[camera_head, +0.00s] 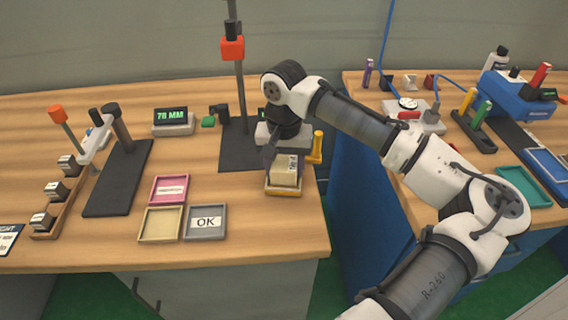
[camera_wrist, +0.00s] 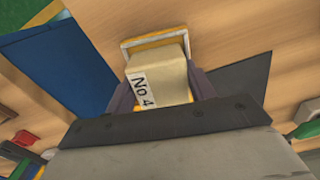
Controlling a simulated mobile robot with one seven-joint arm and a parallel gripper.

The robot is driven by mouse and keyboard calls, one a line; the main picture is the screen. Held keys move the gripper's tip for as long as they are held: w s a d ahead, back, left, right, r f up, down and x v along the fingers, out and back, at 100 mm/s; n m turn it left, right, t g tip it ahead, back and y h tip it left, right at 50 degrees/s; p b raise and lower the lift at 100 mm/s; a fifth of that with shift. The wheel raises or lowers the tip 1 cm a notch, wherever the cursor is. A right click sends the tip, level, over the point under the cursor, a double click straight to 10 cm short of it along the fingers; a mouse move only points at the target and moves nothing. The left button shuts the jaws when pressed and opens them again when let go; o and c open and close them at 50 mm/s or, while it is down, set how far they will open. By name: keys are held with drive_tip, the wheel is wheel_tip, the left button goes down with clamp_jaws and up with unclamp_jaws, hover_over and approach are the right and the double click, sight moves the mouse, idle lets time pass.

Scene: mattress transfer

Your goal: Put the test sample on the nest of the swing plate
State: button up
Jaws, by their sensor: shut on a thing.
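The test sample is a beige foam-like block (camera_head: 284,172) with a white label, which reads "No 4" in the wrist view (camera_wrist: 168,72). My gripper (camera_head: 283,158) is shut on the block, with a dark finger on either side of it in the wrist view (camera_wrist: 160,84). The block is at a small yellow-rimmed square holder (camera_head: 284,191) near the table's right edge, which also shows beyond the block in the wrist view (camera_wrist: 128,46). I cannot tell whether the block touches it. I cannot pick out the swing plate for certain; my gripper hides part of this area.
A dark post stand with an orange head (camera_head: 232,48) rises behind my gripper, and a yellow upright (camera_head: 317,145) stands close to its right. Pink (camera_head: 154,198), beige (camera_head: 147,230) and grey "OK" trays (camera_head: 190,234) lie left. A gap separates the right-hand table (camera_head: 405,180).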

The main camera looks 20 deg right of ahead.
sight(284, 163)
drive_tip(key=o, duration=1)
drive_tip(key=shift+f, duration=0.1)
wheel_tip(284, 163, up, 12)
drive_tip(key=shift+r+b, duration=0.2)
drive_tip(key=shift+b, duration=0.1)
